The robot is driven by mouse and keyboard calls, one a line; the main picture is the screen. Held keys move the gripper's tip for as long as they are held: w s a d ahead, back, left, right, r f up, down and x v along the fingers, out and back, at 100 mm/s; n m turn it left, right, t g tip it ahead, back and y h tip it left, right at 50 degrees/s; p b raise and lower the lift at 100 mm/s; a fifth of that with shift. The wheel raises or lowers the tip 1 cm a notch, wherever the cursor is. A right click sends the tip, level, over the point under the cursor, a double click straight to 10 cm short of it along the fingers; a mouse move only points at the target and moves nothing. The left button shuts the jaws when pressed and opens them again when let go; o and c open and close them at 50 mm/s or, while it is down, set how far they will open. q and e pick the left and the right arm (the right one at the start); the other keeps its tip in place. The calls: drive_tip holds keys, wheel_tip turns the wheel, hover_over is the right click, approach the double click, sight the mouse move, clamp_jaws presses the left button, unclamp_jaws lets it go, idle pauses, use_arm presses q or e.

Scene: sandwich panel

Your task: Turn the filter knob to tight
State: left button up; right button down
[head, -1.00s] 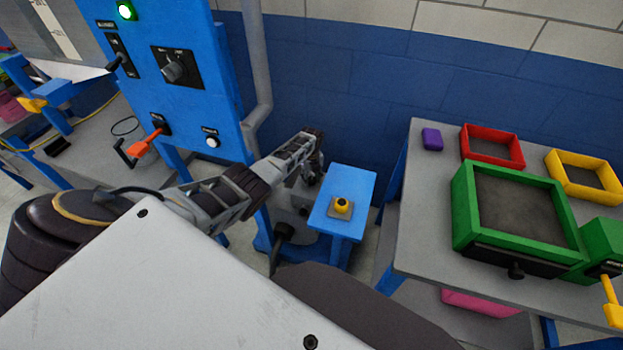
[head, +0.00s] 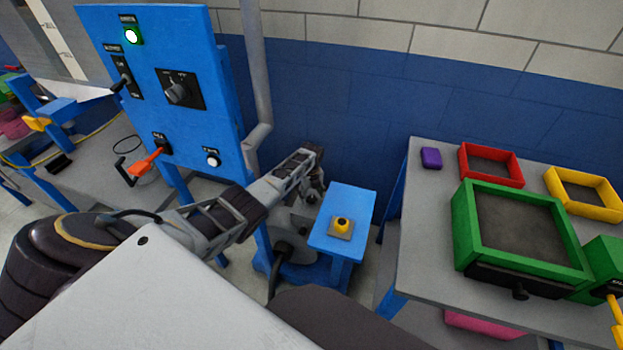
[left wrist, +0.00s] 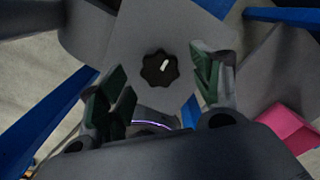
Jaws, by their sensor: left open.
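In the left wrist view a black scalloped knob (left wrist: 160,69) with a white pointer mark sits on a grey surface, the mark tilted slightly right of straight up. My left gripper (left wrist: 163,64) is open, one finger to each side of this knob in the picture; I cannot tell the remaining depth. The blue panel carries another dark rotary knob (head: 178,92) on a black plate. Its lettering is too small to read. My right gripper is out of view.
A blue stand (head: 352,200) bears a yellow button (head: 343,225). A grey table (head: 420,225) with coloured trays stands at right.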

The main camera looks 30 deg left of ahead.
sight(311, 199)
use_arm(q)
wheel_tip(311, 199, up, 10)
drive_tip(key=shift+r, duration=0.25)
idle(0.6)
idle(0.7)
